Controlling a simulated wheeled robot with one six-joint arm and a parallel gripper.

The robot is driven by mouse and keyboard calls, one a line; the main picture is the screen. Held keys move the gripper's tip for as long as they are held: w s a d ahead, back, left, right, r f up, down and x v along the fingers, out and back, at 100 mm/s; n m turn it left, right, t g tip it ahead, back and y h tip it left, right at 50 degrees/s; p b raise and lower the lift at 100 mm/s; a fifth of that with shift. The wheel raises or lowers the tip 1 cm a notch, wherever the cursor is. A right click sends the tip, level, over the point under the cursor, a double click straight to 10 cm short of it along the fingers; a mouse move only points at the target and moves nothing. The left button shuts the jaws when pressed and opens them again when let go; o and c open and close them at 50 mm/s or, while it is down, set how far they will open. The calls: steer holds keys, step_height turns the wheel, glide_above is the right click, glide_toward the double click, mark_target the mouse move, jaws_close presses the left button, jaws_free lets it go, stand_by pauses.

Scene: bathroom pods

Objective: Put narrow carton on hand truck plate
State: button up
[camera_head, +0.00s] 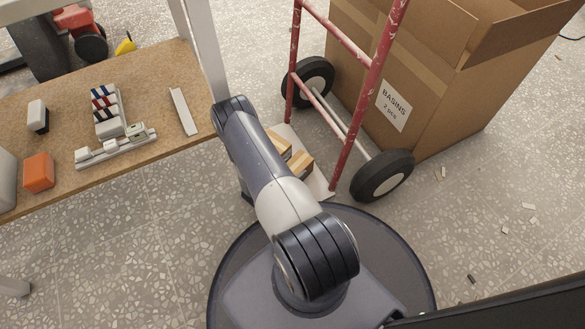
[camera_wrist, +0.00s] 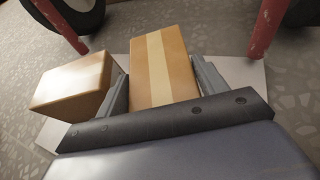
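The narrow carton (camera_wrist: 160,65), tan with a pale tape stripe, sits between the two fingers of my gripper (camera_wrist: 160,72) in the wrist view. The fingers lie close along both its sides and look shut on it. The pale hand truck plate (camera_wrist: 245,72) shows behind and beneath it; whether the carton touches the plate is hard to tell. A second carton (camera_wrist: 75,84) is just left of the left finger, over the plate. In the head view, my arm hides the gripper and part of the plate (camera_head: 320,186); cartons (camera_head: 300,163) show beside the arm.
The red hand truck frame (camera_head: 358,95) and its black wheels (camera_head: 382,175) rise behind the plate. A large open box (camera_head: 440,75) stands beyond it. A wooden table (camera_head: 150,165) with small parts is at left. Scraps lie on the speckled floor at right.

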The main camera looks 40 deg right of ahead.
steer(key=o, duration=0.4)
steer(key=shift+r, duration=0.1)
steer(key=shift+a+r, duration=0.15)
steer(key=shift+r, duration=0.05)
steer(key=p+v, duration=0.4)
steer(key=v, duration=0.7)
steer(key=shift+a, duration=0.25)
steer(key=shift+r, duration=0.1)
steer(key=b+x, duration=0.4)
steer(key=x, duration=0.8)
steer(key=shift+s+f, duration=0.1)
steer(key=shift+f, duration=0.15)
steer(key=shift+r, duration=0.25)
